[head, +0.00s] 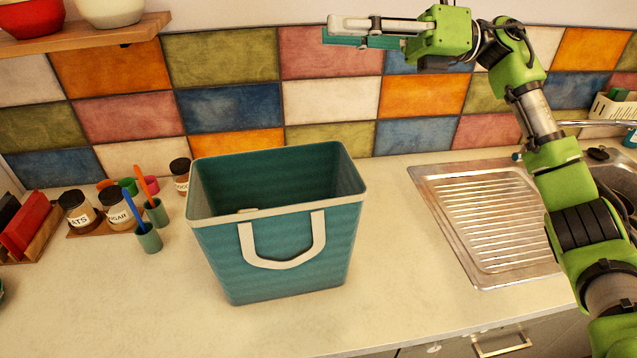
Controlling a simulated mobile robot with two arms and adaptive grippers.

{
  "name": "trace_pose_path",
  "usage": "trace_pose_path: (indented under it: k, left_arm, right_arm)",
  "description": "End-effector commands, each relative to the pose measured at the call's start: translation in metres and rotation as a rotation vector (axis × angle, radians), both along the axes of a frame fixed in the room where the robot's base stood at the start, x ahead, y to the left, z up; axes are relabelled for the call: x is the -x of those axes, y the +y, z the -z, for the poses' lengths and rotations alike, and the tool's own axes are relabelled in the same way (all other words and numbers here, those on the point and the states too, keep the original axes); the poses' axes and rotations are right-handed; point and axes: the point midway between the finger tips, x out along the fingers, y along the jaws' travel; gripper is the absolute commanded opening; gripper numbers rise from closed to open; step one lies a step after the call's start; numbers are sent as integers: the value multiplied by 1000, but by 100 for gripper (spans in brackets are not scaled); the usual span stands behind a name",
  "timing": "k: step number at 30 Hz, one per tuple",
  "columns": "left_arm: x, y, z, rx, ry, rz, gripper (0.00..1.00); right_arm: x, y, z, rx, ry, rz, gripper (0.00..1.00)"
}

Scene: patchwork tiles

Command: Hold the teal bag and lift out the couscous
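The teal bag (278,270) stands upright and open-topped on the counter, with a pale rim and a cream handle loop on its front. Its inside is dark teal, and the lower part is hidden by the front wall. A small pale edge shows inside by the front rim; I cannot tell what it is. I see no couscous. My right gripper (328,31) is high above and behind the bag, against the tiles, pointing left and apart from the bag. My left gripper is out of view.
Labelled jars (77,210) and small green cups (147,238) with utensils stand left of the bag. A wooden shelf (85,42) with bowls hangs at upper left. A ridged metal drainboard (490,220) and sink lie right. The counter in front of the bag is clear.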

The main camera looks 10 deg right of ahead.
Motion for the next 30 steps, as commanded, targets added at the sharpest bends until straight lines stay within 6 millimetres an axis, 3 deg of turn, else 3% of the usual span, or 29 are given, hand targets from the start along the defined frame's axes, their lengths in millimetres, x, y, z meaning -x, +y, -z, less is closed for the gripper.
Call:
trace_pose_path:
  k: [3, 6, 14, 18, 24, 30]
  left_arm:
    - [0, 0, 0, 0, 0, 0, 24]
    - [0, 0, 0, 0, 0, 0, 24]
    - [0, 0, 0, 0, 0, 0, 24]
    - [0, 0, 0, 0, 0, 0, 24]
    - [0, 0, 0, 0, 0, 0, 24]
    - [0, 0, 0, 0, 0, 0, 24]
  right_arm:
    - [25, 30, 12, 259, -158, -69, 22]
    - [39, 40, 30, 473, -273, -118, 22]
    - [53, 17, 67, 993, -488, -204, 22]
    - [58, 13, 109, 1280, -535, -297, 22]
    - [72, 38, 175, 1501, -552, -424, 22]
    - [80, 49, 205, 1590, -572, -474, 22]
